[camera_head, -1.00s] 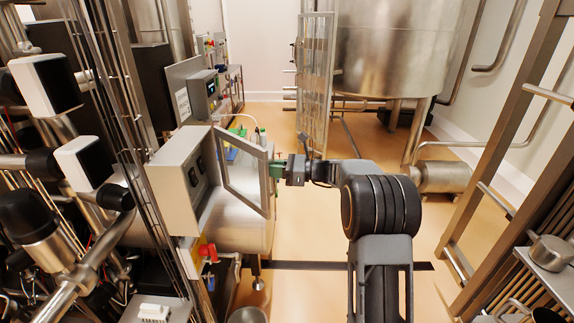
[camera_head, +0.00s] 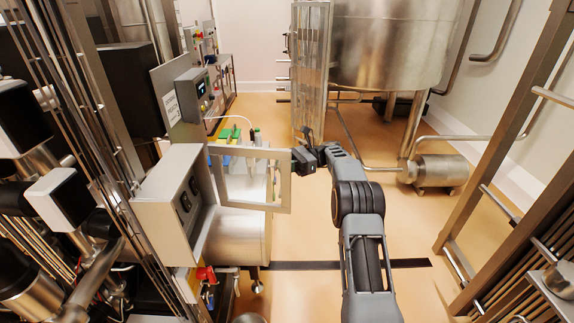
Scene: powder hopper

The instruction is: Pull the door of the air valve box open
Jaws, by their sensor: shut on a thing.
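The air valve box (camera_head: 170,217) is a grey cabinet at the left centre, with dark round-marked parts on its inner face. Its door (camera_head: 250,206) is a light grey frame with a see-through pane. The door stands open, swung out to the right of the box and roughly facing the camera. My gripper (camera_head: 296,161) is at the door's outer right edge, shut on the door there. The exact grip point is partly hidden by the gripper.
A large steel tank (camera_head: 390,45) and a clear upright panel (camera_head: 311,70) stand behind. A steel motor or pump (camera_head: 440,170) sits on the floor at right. Pipes and a control unit (camera_head: 192,92) line the left. Orange floor is open around my arm.

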